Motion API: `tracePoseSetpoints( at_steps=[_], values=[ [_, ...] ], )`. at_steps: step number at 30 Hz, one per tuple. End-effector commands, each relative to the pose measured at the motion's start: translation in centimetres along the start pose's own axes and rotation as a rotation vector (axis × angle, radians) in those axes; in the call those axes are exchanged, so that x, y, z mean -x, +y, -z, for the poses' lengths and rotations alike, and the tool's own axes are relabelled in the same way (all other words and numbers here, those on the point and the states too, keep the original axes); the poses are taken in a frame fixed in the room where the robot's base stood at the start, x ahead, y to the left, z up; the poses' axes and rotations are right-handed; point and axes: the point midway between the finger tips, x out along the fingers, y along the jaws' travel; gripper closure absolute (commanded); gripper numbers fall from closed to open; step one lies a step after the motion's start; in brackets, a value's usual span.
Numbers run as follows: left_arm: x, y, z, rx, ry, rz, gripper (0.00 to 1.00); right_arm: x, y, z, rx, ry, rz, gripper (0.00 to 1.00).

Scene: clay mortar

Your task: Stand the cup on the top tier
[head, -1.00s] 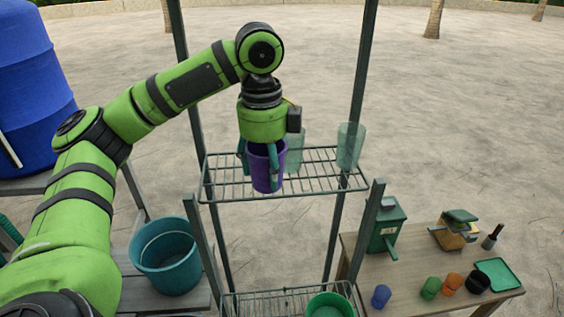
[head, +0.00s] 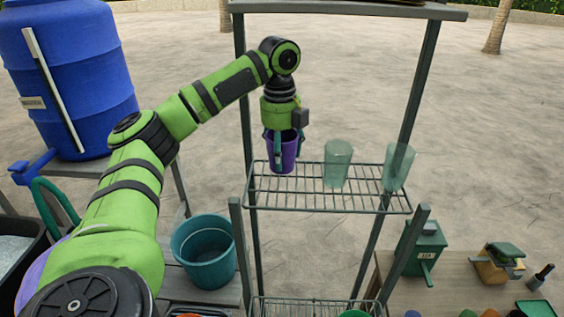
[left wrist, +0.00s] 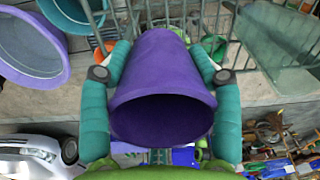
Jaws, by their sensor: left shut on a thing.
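The purple cup (head: 288,155) is upright in my left gripper (head: 286,148), over the left part of the top wire tier (head: 345,201). The teal fingers are shut on its sides. Its base is close to the tier's bars, but I cannot tell whether it touches them. In the left wrist view the cup (left wrist: 163,60) fills the middle with its dark open mouth facing the camera, between the gripper's fingers (left wrist: 160,85). My right gripper is out of view.
Two clear greenish glasses stand on the same tier, one (head: 338,165) right of the cup, one (head: 398,168) at the right end. Rack posts (head: 245,100) flank the tier, with a shelf board (head: 340,10) above. A teal bucket (head: 204,252) and blue barrel (head: 70,80) stand left.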

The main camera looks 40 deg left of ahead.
Motion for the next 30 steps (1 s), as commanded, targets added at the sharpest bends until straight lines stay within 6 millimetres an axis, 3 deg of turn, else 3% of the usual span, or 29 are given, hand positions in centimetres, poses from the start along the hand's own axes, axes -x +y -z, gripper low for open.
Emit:
tracePoseSetpoints(
  at_steps=[5, 13, 24, 25, 26, 30],
  values=[
    [-0.8, 0.1, -0.9, -0.001, 0.000, -0.003, 0.70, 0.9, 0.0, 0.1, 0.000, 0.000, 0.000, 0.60],
    [-4.2, 0.2, -0.9, -0.001, -0.001, -0.001, 0.70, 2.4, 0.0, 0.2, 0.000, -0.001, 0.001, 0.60],
    [-4.8, 0.2, -0.8, -0.001, 0.000, 0.000, 0.70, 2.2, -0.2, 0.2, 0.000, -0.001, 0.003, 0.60],
    [-4.8, 0.2, -0.8, -0.001, -0.001, 0.001, 0.25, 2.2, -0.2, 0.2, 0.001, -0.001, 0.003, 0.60],
    [-4.8, 0.2, -0.8, -0.001, -0.001, 0.001, 0.13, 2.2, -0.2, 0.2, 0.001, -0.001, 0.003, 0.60],
    [-4.8, 0.2, -0.8, -0.001, -0.001, 0.000, 0.12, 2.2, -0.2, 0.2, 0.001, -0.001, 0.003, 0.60]
  ],
)
